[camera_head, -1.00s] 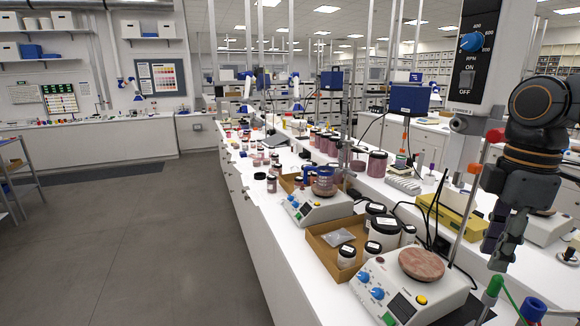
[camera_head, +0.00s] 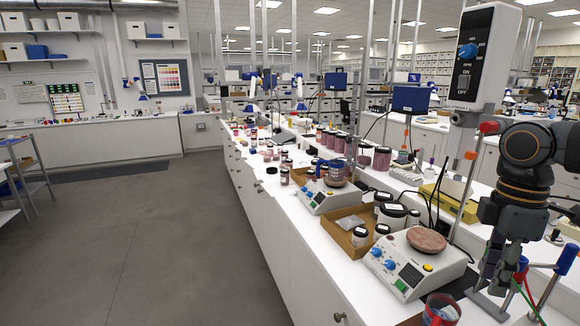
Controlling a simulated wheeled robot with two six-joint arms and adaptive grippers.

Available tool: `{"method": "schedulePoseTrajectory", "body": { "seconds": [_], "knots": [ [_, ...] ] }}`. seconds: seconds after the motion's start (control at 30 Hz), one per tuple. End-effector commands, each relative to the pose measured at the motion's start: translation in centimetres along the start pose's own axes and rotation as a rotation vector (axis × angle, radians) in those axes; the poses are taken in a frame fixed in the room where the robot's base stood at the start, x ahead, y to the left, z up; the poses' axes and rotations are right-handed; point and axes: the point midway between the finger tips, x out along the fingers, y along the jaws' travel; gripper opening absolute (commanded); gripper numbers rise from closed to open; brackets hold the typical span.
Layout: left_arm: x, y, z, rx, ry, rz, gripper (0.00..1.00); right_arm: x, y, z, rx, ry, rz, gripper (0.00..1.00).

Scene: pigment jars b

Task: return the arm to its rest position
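My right arm comes in from the right edge, and my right gripper (camera_head: 494,272) hangs fingers-down over the right side of the bench. It is beside a white hotplate stirrer (camera_head: 403,272) with a reddish-brown round top. The fingers overlap from this angle, so I cannot tell whether they are open or shut. I see nothing clearly held in them. My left arm and gripper are not in view.
A cardboard tray (camera_head: 330,231) with jars stands left of the near stirrer. A second stirrer (camera_head: 322,196) is farther back. A tall stirrer head (camera_head: 483,60) rises near my arm. A red and blue cup (camera_head: 440,311) is at the bottom edge. The left floor (camera_head: 130,240) is clear.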

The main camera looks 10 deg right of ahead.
Motion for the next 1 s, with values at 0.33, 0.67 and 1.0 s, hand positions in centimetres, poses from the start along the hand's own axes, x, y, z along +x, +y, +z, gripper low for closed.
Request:
{"method": "schedulePoseTrajectory", "body": {
  "seconds": [0.33,0.67,1.0],
  "knots": [
    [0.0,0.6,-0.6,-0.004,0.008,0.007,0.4,12.3,0.7,1.5,-0.022,-0.03,-0.053,0.28],
    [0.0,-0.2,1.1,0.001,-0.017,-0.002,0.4,30.1,-3.6,-3.7,0.078,0.084,0.027,0.28],
    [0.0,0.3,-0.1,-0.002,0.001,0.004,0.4,35.9,-8.8,-10.3,0.539,0.272,0.191,0.28]
  ]
}}
